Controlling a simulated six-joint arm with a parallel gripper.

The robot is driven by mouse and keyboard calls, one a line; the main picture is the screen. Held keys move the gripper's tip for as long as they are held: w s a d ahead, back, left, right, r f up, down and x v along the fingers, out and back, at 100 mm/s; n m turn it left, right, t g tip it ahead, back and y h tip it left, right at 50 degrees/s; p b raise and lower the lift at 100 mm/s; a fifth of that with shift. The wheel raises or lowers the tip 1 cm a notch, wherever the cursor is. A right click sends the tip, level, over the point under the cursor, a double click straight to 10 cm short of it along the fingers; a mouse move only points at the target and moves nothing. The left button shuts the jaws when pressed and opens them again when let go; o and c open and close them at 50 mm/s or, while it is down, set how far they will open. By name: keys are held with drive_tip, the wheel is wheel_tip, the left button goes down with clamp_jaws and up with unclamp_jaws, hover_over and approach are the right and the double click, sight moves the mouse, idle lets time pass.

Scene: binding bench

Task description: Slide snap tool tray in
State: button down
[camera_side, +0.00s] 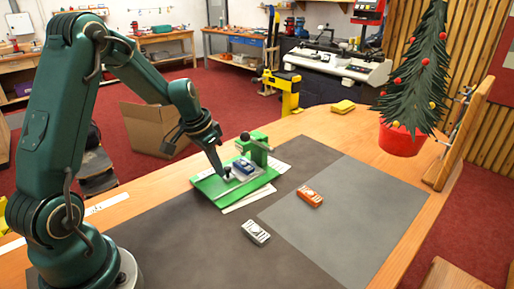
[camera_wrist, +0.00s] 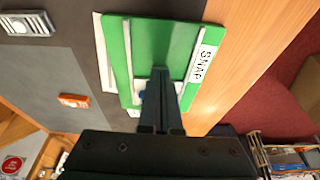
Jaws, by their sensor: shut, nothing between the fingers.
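A green board (camera_side: 213,189) with pale rails lies on the bench; it also shows in the wrist view (camera_wrist: 117,45), with a label reading SNAP. A grey tray (camera_side: 246,176) carrying a blue piece (camera_side: 243,165) sits on the board, close to a green upright block (camera_side: 258,150) with a dark knob. My gripper (camera_side: 227,177) is shut and empty, its tips low over the board, just left of the tray. I cannot tell whether they touch it. In the wrist view my gripper (camera_wrist: 160,80) hides most of the tray and the block.
An orange piece (camera_side: 310,196) and a silver-grey piece (camera_side: 256,232) lie apart on the dark mat (camera_side: 200,245), in front of the board. A small tree in a red pot (camera_side: 400,140) and yellow blocks (camera_side: 342,106) stand at the back right. The front mat is mostly clear.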

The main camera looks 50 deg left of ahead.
drive_tip(key=shift+s, duration=0.65)
wheel_tip(320, 180, up, 10)
idle(0.9)
